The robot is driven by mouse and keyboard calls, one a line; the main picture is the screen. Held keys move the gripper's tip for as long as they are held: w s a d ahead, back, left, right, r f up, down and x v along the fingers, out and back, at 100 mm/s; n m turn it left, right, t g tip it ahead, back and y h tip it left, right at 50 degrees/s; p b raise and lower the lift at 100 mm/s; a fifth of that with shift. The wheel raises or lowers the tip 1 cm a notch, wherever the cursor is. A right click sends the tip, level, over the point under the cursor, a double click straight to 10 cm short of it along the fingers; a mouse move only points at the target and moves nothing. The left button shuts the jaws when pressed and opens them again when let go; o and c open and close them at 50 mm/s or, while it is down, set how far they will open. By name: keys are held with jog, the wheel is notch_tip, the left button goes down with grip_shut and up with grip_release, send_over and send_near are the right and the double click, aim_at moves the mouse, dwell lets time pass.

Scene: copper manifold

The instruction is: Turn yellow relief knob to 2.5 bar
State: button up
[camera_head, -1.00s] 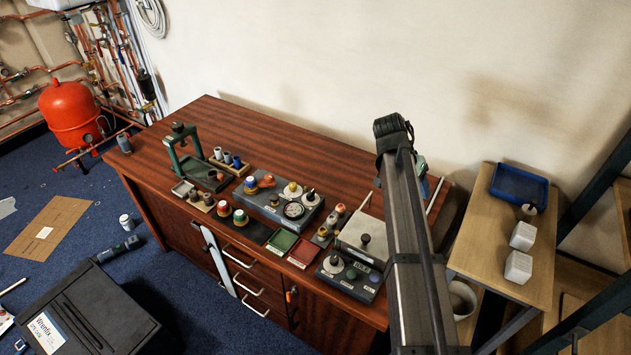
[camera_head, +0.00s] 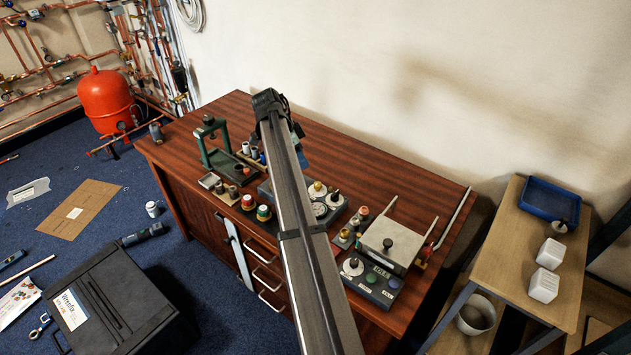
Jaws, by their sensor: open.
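A grey panel (camera_head: 340,216) lies on the wooden bench, partly hidden behind my arm. On it, a small yellowish knob (camera_head: 318,186) sits on a white dial disc; its pointer and scale are too small to read. Beside it are a black knob (camera_head: 334,197) on another white disc and a round gauge (camera_head: 320,210), whose needle I cannot read. My arm crosses over the bench and covers the left part of the panel. Its far end is above the panel's back left side. My gripper's jaws are hidden behind the arm.
A green press stand (camera_head: 211,143) and several coloured caps (camera_head: 256,207) are left of the panel. A second control box (camera_head: 376,282) and a grey-lidded box (camera_head: 392,241) are to its right. The bench's back strip (camera_head: 350,150) is clear.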

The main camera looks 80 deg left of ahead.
aim_at(317, 183)
jog(key=x, duration=1.3)
grip_shut()
